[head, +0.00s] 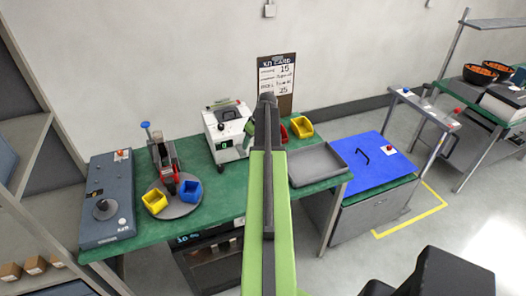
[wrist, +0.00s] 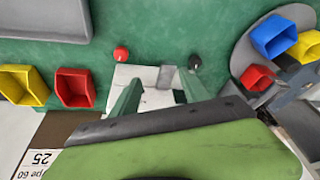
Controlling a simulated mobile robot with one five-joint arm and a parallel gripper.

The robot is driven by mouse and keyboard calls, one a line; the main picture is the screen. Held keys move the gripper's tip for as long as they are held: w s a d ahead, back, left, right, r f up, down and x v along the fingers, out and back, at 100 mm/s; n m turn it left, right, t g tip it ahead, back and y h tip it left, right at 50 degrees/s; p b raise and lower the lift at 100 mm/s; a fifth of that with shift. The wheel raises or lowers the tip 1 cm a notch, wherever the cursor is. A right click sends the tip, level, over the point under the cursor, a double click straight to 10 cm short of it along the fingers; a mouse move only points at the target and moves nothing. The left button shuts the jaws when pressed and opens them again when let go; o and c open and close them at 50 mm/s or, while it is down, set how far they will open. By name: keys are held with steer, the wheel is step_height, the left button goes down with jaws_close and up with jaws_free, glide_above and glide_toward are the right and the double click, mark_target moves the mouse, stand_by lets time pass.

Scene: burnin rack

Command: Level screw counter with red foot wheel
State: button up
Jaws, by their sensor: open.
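The white screw counter (head: 226,129) with a green display stands on the green bench, left of my arm in the head view. In the wrist view, its white body (wrist: 150,78) shows between and beyond my fingers. The round red foot wheel (wrist: 121,54) is at the counter's left corner in the wrist view, and a black wheel (wrist: 195,62) is at the right corner. My gripper (wrist: 158,88) is open and empty over the counter, its fingers apart. The red wheel lies outside the left finger, with no visible contact. My arm hides the red wheel in the head view.
A grey tray (head: 318,163) and a yellow bin (head: 300,127) are right of the counter. A red bin (wrist: 75,88) also stands near. Left are a turntable (head: 178,210) with bins and a grey console (head: 109,200). A sign (head: 276,78) hangs behind.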

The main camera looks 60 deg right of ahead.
steer(key=s+d+r, duration=0.1)
steer(key=s+d, duration=0.6)
steer(key=d, duration=0.1)
steer(key=shift+h, duration=0.4)
steer(key=b+x, duration=0.5)
steer(key=x, duration=0.1)
steer(key=b+x, duration=0.5)
steer(key=w+b+x, duration=0.1)
steer(key=b+x, duration=0.5)
steer(key=shift+w+a+f, duration=0.1)
steer(key=shift+a+f, duration=0.05)
steer(key=shift+a, duration=0.15)
steer(key=shift+c, duration=0.4)
jaws_close()
steer(key=shift+d, duration=0.15)
steer(key=shift+m, duration=0.3)
